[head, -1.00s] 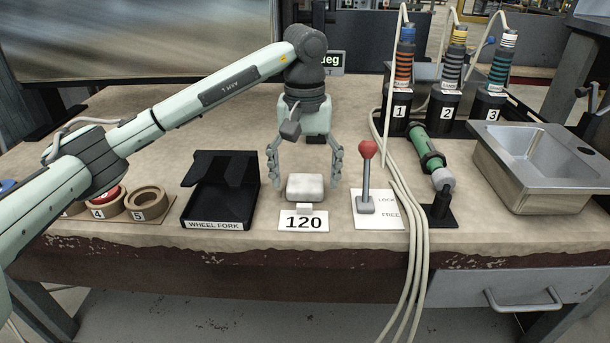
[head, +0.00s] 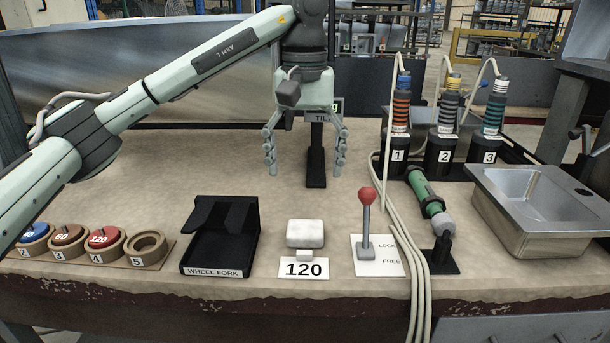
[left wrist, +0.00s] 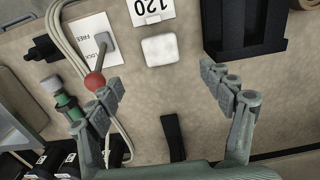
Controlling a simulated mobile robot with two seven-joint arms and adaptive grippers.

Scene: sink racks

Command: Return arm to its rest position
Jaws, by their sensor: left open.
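My left gripper (head: 305,150) is open and empty, with its fingers pointing down. It hangs above the bench, beyond a white block (head: 305,233) that sits behind a card reading 120 (head: 304,268). In the left wrist view, the open fingers (left wrist: 175,95) show with the white block (left wrist: 160,49) past their tips, and nothing lies between them. My left arm (head: 140,100) reaches in from the left of the head view. My right gripper is in neither view.
A black wheel fork holder (head: 218,267) and ring holders with discs (head: 104,238) stand left. A red-knobbed lever (head: 366,200), a green tool (head: 424,190), numbered bottles (head: 400,110) and a metal sink (head: 545,200) are right. A black stand (head: 316,160) is behind the gripper.

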